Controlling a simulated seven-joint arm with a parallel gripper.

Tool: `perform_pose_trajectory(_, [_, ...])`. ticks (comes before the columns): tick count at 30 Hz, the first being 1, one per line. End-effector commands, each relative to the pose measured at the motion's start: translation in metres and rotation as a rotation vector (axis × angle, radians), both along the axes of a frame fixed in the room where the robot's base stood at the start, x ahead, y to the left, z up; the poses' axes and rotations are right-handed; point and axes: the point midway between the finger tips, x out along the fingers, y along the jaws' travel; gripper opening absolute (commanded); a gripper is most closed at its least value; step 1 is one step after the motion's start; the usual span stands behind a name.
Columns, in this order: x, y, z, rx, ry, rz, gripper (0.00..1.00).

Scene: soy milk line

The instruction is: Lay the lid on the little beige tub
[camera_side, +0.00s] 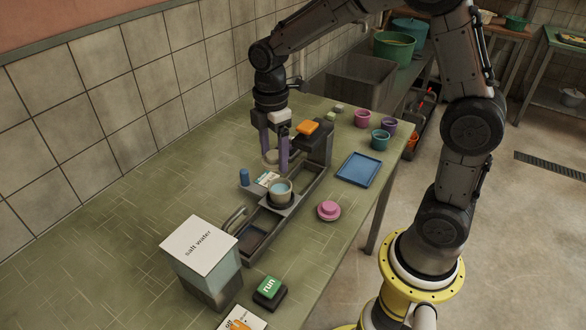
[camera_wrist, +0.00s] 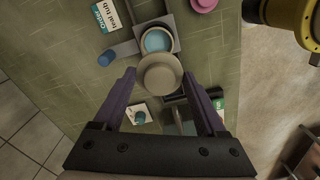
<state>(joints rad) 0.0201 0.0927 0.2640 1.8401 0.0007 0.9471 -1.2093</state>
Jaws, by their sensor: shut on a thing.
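My gripper (camera_side: 274,161) is shut on a round beige lid (camera_wrist: 160,75) and holds it above the line. The lid also shows between the purple fingers in the side view (camera_side: 270,156). The little beige tub (camera_side: 281,193) stands upright and uncovered in a grey holder on the line, with pale blue liquid inside. In the wrist view the tub (camera_wrist: 157,40) is just above the lid in the picture, and the lid hides part of its near rim. In the side view the lid is higher than the tub and apart from it.
A blue peg (camera_side: 244,177) and a label card (camera_wrist: 106,13) are beside the tub. A pink round piece (camera_side: 328,210), a blue tray (camera_side: 358,168) and colored cups (camera_side: 380,139) are on the right. A salt water box (camera_side: 203,262) and a green run button (camera_side: 269,287) stand in front.

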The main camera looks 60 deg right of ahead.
Motion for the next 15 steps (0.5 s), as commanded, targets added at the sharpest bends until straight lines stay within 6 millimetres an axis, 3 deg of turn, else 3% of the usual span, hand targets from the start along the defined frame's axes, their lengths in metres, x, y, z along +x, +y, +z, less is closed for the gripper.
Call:
perform_pose_trajectory(6, [0.0, -0.017, -0.016, 0.0, 0.0, -0.046, 0.22])
perform_pose_trajectory(15, [-0.001, -0.016, -0.036, 0.001, 0.002, -0.045, 0.22])
